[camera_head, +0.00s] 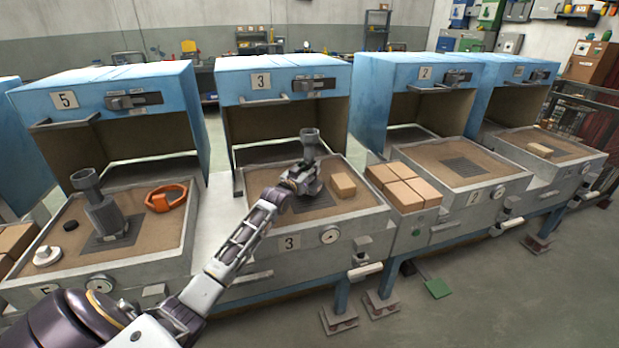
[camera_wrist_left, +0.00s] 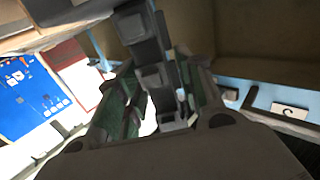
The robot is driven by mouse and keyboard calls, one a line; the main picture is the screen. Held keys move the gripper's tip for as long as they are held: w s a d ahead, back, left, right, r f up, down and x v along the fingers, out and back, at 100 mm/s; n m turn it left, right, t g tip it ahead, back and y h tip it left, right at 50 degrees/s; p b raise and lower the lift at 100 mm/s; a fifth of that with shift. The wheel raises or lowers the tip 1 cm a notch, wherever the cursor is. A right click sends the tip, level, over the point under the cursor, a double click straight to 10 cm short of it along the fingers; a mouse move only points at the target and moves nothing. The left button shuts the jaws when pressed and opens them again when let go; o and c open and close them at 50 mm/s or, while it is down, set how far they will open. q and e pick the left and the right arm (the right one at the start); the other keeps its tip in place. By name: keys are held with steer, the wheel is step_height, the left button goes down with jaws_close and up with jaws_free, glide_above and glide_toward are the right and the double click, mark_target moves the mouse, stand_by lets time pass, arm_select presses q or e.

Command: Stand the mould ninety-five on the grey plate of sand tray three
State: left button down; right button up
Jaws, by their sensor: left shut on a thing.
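My left gripper (camera_head: 302,181) is over sand tray three (camera_head: 357,205) and shut on a grey metal mould (camera_head: 309,142) with a flared cup top. The mould looks upright; its number cannot be read. The grey plate (camera_head: 323,199) lies in the sand below, partly covered by the gripper. The mould's base is hidden, so I cannot tell whether it touches the plate. In the left wrist view the mould (camera_wrist_left: 153,75) sits between the two finger pads. My right gripper is not in view.
A tan brick (camera_head: 343,185) lies in tray three, right of the gripper. Tray five holds another grey mould (camera_head: 101,208) on its plate and an orange item (camera_head: 167,197). Stacked bricks (camera_head: 403,186) stand between trays three and two. A blue hood (camera_head: 283,75) rises behind tray three.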

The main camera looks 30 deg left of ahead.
arm_select(q)
steer(key=shift+f, duration=0.35)
steer(key=shift+f+b, duration=0.35)
steer(key=shift+f, duration=1.1)
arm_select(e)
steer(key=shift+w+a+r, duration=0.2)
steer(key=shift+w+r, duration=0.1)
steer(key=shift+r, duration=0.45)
arm_select(q)
steer(key=shift+f, duration=0.1)
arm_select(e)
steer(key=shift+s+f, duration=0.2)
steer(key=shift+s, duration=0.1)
arm_select(q)
steer(key=c, duration=0.9)
jaws_free()
steer(key=shift+f, duration=0.1)
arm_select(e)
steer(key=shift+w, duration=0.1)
